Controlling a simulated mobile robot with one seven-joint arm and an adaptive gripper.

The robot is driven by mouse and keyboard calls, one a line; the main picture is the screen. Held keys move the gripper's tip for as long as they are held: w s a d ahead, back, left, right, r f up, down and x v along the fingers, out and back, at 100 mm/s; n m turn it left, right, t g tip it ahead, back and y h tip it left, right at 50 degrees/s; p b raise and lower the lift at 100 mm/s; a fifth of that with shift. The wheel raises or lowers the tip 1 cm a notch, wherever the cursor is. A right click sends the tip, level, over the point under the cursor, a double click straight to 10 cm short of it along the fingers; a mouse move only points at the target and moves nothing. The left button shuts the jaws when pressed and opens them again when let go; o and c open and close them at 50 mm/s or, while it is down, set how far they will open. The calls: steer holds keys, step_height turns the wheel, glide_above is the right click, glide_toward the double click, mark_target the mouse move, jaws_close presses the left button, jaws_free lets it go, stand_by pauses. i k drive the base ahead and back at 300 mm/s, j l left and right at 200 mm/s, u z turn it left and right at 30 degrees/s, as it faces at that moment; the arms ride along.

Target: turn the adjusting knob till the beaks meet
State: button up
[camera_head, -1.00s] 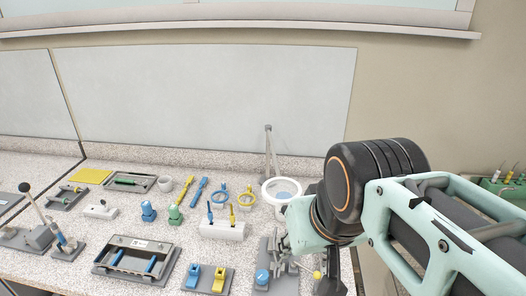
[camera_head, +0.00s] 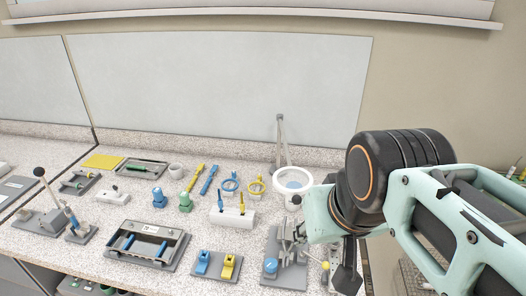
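A grey fixture plate (camera_head: 286,274) lies at the front right of the bench. A round blue knob (camera_head: 270,266) stands on its left part, and upright metal parts (camera_head: 291,232) stand behind it, partly covered by my arm. I cannot make out the beaks or whether they touch. A small pale yellow ball-shaped knob (camera_head: 325,265) shows at the right, close to my gripper. My gripper (camera_head: 346,280) hangs at the right end of the fixture. One dark finger shows clearly; the rest is hidden by the wrist, so its opening and any contact cannot be told.
A white-rimmed magnifier (camera_head: 293,182) stands behind the fixture. Blue and yellow clips (camera_head: 216,265) on a plate and a grey tray (camera_head: 120,250) lie to the left. A white block (camera_head: 232,218) with coloured tools stands behind. Lever devices (camera_head: 42,222) are far left.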

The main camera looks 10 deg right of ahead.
mark_target(271, 265)
steer(key=u, duration=0.3)
steer(key=j+z, duration=0.8)
steer(key=j, duration=0.55)
steer(key=k+j+u, duration=0.2)
steer(key=j, duration=0.2)
steer(key=l, duration=0.15)
steer(key=i+l+z, duration=0.1)
steer(key=i+z, duration=0.2)
steer(key=k, duration=0.05)
